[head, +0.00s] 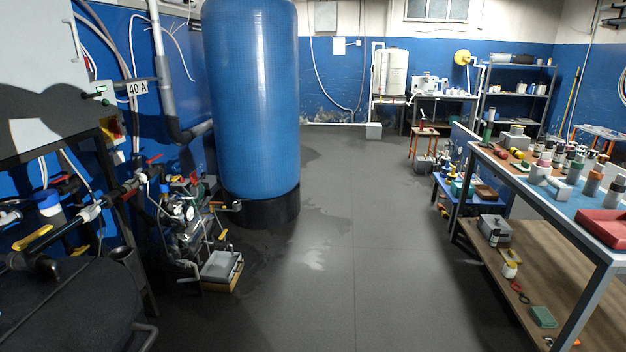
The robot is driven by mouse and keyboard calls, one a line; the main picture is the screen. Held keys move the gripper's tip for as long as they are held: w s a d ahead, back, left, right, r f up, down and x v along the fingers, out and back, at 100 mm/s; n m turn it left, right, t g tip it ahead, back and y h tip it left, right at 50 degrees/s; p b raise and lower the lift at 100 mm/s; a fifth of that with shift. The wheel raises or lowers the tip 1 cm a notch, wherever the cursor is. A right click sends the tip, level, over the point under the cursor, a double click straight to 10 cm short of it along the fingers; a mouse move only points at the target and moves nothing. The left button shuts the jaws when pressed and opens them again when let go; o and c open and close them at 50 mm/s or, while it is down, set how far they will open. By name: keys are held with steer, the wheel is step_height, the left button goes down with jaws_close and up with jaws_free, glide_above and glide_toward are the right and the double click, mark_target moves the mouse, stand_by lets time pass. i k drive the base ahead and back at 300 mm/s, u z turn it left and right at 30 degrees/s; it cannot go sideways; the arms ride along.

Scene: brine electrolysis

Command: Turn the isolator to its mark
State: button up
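A small red and yellow switch (113,130), which looks like the isolator, is mounted on the left side below a grey box with green marks (101,92). It is small and seen at an angle, so I cannot read its handle position or its mark. My gripper is not in this view.
A tall blue tank (252,95) stands right of the switch. Pipes and valves (185,210) crowd the wall below, with a grey-lidded box (221,266) on the floor. A workbench (520,167) stands at right. The grey floor (345,250) between is clear.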

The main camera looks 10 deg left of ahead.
mark_target(113, 128)
steer(key=u, duration=0.1)
steer(key=i, duration=1.1)
steer(key=u, duration=0.35)
steer(key=i, duration=1.15)
steer(key=u, duration=0.7)
steer(key=i, duration=1.35)
steer(key=u, duration=0.35)
